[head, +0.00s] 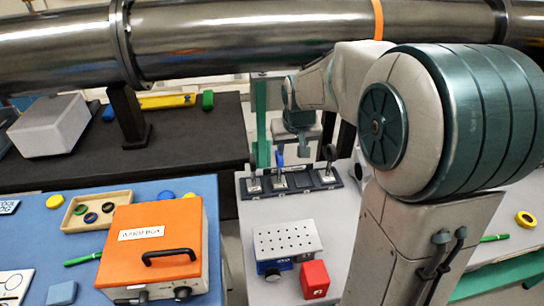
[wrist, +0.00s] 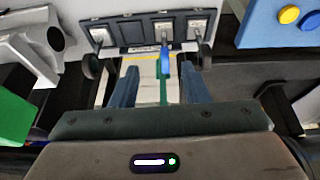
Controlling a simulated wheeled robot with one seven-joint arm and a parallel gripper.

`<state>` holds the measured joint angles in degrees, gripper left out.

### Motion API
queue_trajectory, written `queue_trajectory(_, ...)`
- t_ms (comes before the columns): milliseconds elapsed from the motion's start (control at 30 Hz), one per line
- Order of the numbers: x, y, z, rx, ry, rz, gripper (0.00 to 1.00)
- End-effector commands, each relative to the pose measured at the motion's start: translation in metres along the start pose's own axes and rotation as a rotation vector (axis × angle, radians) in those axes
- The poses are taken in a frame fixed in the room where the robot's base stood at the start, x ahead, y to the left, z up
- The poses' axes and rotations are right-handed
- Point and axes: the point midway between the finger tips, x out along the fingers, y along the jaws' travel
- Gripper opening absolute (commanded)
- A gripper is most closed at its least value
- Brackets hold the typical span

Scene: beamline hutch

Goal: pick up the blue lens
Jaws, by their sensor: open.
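The blue lens (head: 279,160) stands upright on a dark rack (head: 312,183), between two black lenses. In the wrist view the blue lens (wrist: 165,60) appears nearly edge-on, below a pale rack slot. My gripper (head: 299,140) is behind and above the rack in the head view. In the wrist view my gripper (wrist: 158,78) is open, its two blue-grey fingers apart with nothing held. The blue lens shows between the finger lines, toward the right finger, beyond the tips. I see no contact.
Black lenses (head: 253,165) and (head: 330,153) stand near both sides of the blue lens. A metal breadboard block (head: 288,238) and red box (head: 315,279) are in front. An orange box (head: 152,245) sits left. A steel beam pipe (head: 250,40) crosses above.

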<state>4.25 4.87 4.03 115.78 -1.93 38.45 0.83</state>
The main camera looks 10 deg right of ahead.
Motion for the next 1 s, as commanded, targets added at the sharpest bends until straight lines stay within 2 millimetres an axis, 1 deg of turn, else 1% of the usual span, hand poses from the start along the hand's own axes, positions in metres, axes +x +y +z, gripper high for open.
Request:
queue_trajectory(33,0.012,0.0,-0.013,0.001,0.0,-0.003,0.42)
queue_trajectory(100,0.026,0.0,-0.028,0.002,0.008,-0.007,0.42)
queue_trajectory(200,0.042,0.0,-0.044,0.004,0.018,-0.012,0.42)
queue_trajectory(300,0.051,0.0,-0.053,0.006,0.024,-0.015,0.42)
queue_trajectory(467,0.066,-0.001,-0.058,0.007,0.024,-0.017,0.42)
queue_trajectory(700,0.108,-0.003,-0.059,0.005,0.022,-0.018,0.42)
queue_trajectory(800,0.124,-0.003,-0.06,0.005,0.024,-0.018,0.42)
queue_trajectory(900,0.135,-0.003,-0.06,0.005,0.025,-0.017,0.42)
queue_trajectory(1000,0.14,-0.003,-0.061,0.006,0.026,-0.017,0.42)
